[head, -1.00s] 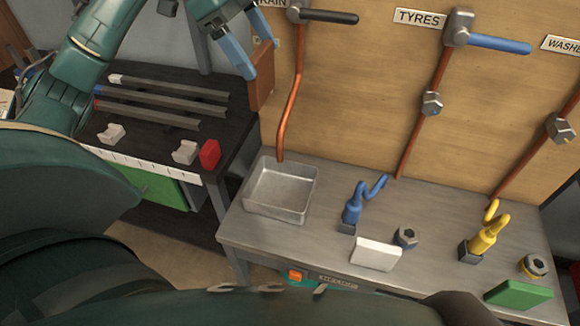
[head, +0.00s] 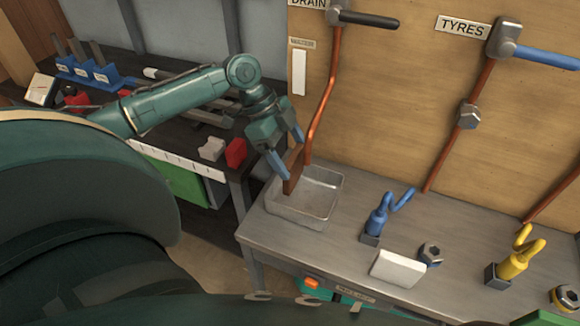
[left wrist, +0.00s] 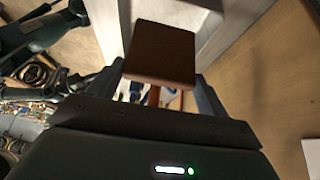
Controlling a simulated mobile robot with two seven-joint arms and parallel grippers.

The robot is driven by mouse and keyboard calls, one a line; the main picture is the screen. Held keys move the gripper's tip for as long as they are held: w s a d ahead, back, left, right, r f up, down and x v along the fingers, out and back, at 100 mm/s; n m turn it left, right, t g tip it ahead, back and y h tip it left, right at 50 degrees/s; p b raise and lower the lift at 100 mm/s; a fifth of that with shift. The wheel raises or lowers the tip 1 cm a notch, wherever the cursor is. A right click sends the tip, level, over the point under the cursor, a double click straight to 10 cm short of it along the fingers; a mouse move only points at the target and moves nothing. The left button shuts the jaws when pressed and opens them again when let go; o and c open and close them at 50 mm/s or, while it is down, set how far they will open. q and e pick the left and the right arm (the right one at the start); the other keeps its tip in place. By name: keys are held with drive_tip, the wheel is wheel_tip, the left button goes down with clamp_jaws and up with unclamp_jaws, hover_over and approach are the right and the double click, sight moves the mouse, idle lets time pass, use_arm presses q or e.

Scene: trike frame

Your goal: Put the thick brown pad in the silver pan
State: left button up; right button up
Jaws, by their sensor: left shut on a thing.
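The thick brown pad (head: 294,169) is held upright in my left gripper (head: 290,159), which is shut on it. In the head view the pad is over the left part of the silver pan (head: 327,199). I cannot tell whether its lower edge touches the pan. The pan is a shallow rectangular tray on the grey bench. In the left wrist view the pad (left wrist: 162,54) shows between the fingers, and much of the pan is hidden behind it. My right gripper is not in view.
A copper pipe (head: 322,97) comes down the wooden panel just behind the pan. A blue hooked fitting (head: 378,217), a white block (head: 397,268) and a hex nut (head: 430,253) stand right of the pan. A dark table with a red block (head: 236,152) is at left.

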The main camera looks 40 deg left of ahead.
use_arm(q)
drive_tip(key=shift+f, duration=2.4)
drive_tip(key=shift+f, duration=0.1)
drive_tip(key=o, duration=0.9)
drive_tip(key=shift+o, duration=0.2)
drive_tip(key=v, duration=1.2)
drive_tip(key=shift+b, duration=0.35)
